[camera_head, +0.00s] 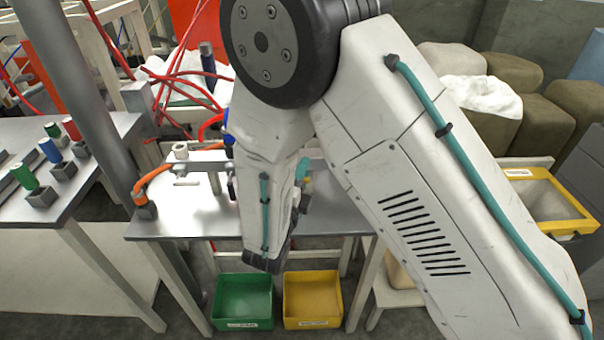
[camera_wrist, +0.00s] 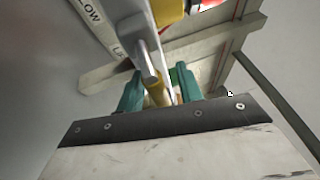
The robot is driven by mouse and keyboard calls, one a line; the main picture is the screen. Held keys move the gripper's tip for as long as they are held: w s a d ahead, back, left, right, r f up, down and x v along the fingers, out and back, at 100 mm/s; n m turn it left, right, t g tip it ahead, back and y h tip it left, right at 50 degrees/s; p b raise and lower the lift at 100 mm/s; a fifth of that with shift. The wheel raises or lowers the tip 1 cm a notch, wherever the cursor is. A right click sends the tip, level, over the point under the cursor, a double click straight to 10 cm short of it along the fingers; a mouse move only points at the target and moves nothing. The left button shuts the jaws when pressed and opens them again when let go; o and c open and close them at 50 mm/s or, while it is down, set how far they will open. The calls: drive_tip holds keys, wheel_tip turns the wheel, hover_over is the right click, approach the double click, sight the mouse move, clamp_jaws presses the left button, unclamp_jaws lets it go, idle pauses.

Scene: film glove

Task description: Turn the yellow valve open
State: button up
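In the wrist view, my gripper (camera_wrist: 159,80) shows two teal fingers standing apart. Between them is a brass-yellow end piece (camera_wrist: 158,93) on a grey rod; I cannot tell whether either finger touches it. A brighter yellow part (camera_wrist: 168,11) shows at the top edge, cut off by the frame. I cannot tell which of these yellow parts belongs to the valve. In the head view, my arm covers the work area and hides the valve and most of the gripper. Grey pipework (camera_head: 205,160) with a white knob stands on the metal table left of my arm.
The metal table (camera_head: 180,222) has an orange hose (camera_head: 150,183) at its left. Green (camera_head: 243,300) and yellow (camera_head: 312,298) bins sit below its front edge. A left bench (camera_head: 20,210) holds coloured cylinders. Sacks (camera_head: 500,80) and a yellow-rimmed box (camera_head: 548,200) stand right.

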clamp_jaws()
drive_tip(key=shift+m, duration=0.3)
drive_tip(key=f+m+g, duration=0.1)
drive_tip(key=m, duration=0.1)
drive_tip(key=f+m+g, duration=0.1)
drive_tip(key=m, duration=0.1)
drive_tip(key=a+f+m+g+y, duration=0.1)
drive_tip(key=m, duration=0.2)
drive_tip(key=m+y, duration=0.1)
drive_tip(key=m, duration=0.1)
drive_tip(key=a+f+m+g+y, duration=0.1)
drive_tip(key=m, duration=0.1)
drive_tip(key=shift+a+f+g, duration=0.1)
drive_tip(key=shift+a+g, duration=0.1)
drive_tip(key=shift+g, duration=0.1)
drive_tip(key=shift+a+f+m+g+y, duration=0.15)
drive_tip(key=shift+a+m+y, duration=0.25)
drive_tip(key=shift+m+y, duration=0.3)
drive_tip(key=shift+a+f+m+g+y, duration=0.15)
drive_tip(key=shift+a+m+y, duration=0.3)
drive_tip(key=shift+m, duration=0.45)
drive_tip(key=shift+r, duration=0.1)
